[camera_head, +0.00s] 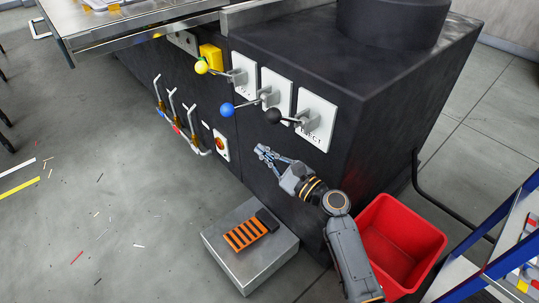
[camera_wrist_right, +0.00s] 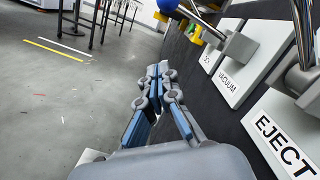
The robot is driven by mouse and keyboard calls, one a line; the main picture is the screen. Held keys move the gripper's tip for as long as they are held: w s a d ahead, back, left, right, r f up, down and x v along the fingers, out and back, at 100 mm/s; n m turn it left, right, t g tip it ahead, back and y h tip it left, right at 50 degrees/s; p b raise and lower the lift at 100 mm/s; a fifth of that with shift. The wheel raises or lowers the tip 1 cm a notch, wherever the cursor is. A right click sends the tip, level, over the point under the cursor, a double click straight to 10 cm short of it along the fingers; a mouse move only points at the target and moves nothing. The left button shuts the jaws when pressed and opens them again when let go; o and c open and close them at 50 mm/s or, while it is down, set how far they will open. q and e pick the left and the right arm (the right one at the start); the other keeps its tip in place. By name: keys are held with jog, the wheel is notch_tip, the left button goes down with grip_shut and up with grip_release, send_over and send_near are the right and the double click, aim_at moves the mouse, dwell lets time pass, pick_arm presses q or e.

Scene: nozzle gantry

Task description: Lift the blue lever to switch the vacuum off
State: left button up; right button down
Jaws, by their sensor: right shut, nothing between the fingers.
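The blue lever's ball knob (camera_head: 227,109) sticks out to the left from the middle white plate (camera_head: 277,93) on the black machine. In the right wrist view the blue knob (camera_wrist_right: 168,5) shows at the top edge, by the plate marked VACUUM (camera_wrist_right: 236,75). My right gripper (camera_head: 262,150) is below and to the right of the blue knob, apart from it, beside the machine's front. It also shows in the right wrist view (camera_wrist_right: 158,70), with its fingers shut and nothing between them. My left gripper is not in view.
A yellow knob (camera_head: 201,67) sits above left, and a black knob (camera_head: 273,117) on the EJECT plate (camera_head: 318,120) lower right. A red switch (camera_head: 220,144) is below the blue knob. A grey pedal box (camera_head: 258,262) and red bin (camera_head: 399,240) stand on the floor.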

jog(key=shift+v, duration=0.75)
